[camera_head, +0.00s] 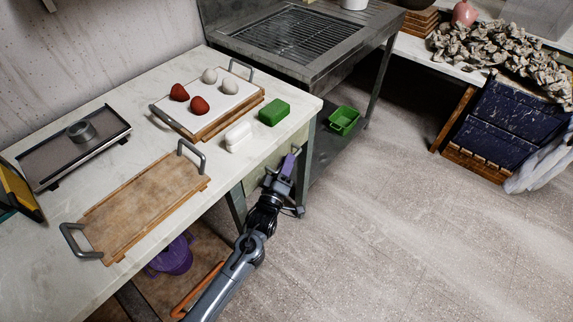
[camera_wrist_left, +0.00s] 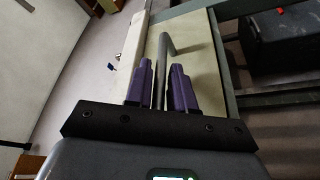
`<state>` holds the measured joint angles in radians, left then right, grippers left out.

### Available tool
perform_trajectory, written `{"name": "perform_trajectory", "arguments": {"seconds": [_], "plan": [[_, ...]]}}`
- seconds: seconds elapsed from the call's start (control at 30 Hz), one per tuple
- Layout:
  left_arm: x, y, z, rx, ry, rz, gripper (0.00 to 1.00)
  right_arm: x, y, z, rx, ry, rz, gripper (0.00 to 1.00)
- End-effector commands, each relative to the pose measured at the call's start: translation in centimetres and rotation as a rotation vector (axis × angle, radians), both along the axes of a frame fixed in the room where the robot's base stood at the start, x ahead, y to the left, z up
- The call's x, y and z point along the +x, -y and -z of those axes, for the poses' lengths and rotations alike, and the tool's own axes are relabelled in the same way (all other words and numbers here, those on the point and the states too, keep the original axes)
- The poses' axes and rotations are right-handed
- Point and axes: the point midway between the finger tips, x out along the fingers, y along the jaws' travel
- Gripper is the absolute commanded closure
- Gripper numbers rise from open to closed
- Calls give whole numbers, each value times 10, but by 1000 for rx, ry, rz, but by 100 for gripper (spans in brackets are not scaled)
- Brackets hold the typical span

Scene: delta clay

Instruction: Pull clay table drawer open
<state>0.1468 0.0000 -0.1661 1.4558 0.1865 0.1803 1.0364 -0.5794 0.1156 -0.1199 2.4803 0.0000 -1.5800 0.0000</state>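The clay table (camera_head: 60,220) has a pale drawer front (camera_head: 262,173) under its right end, partly hidden by my left arm. The drawer front (camera_wrist_left: 200,60) fills the middle of the left wrist view, with a grey bar handle (camera_wrist_left: 164,50). My left gripper (camera_head: 291,158) is at the drawer front. I cannot clearly tell whether the drawer stands out from the table. My right gripper is not in view.
On the table are a wooden tray (camera_head: 105,217), a board with red and white lumps (camera_head: 226,103), a green block (camera_head: 274,112) and a white block (camera_head: 238,137). A metal sink table (camera_head: 320,75) stands behind. A green basket (camera_head: 343,121) is beneath it.

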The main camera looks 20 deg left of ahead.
Motion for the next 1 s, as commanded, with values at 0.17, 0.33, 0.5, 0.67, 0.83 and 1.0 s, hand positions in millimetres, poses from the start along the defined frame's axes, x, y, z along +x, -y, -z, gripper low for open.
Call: {"name": "perform_trajectory", "arguments": {"seconds": [0.17,0.33,0.5,0.67,0.83,1.0], "plan": [[3,0,-1,0,0,0,77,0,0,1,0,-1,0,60],[3,0,-1,0,0,0,77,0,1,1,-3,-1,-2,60],[3,0,-1,0,0,0,100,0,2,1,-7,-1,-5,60],[2,0,-1,0,0,0,100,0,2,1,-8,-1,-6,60],[2,0,-1,0,1,-1,100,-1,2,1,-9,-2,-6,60],[-1,-3,-3,0,-1,-6,100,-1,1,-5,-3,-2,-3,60]]}}
